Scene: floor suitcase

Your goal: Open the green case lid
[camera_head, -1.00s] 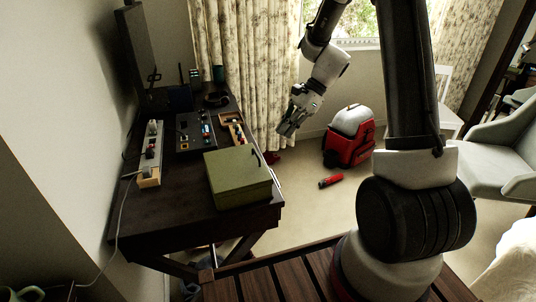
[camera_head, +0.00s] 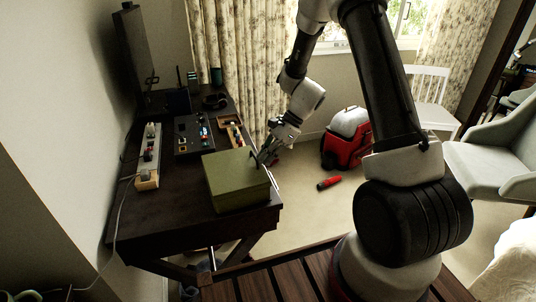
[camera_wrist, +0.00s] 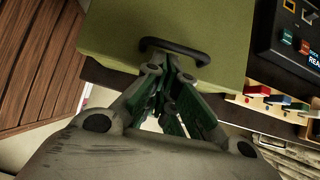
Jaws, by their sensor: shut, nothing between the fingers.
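The green case (camera_head: 236,181) sits on the dark desk near its front right corner, with its lid shut. In the wrist view the green case (camera_wrist: 200,25) fills the top, and its dark handle (camera_wrist: 175,50) sticks out from the side facing me. My gripper (camera_head: 264,158) is at the right side of the case, beside the handle. In the wrist view my gripper (camera_wrist: 170,100) has its fingers together and empty, with the tips close to or under the handle. I cannot tell whether they touch it.
The dark desk (camera_head: 150,215) also holds a power strip (camera_head: 149,160), a black control box (camera_head: 193,135) and a wooden tray (camera_head: 229,128) behind the case. A red and white backpack-like item (camera_head: 347,138) and a red tool (camera_head: 329,183) lie on the floor to the right.

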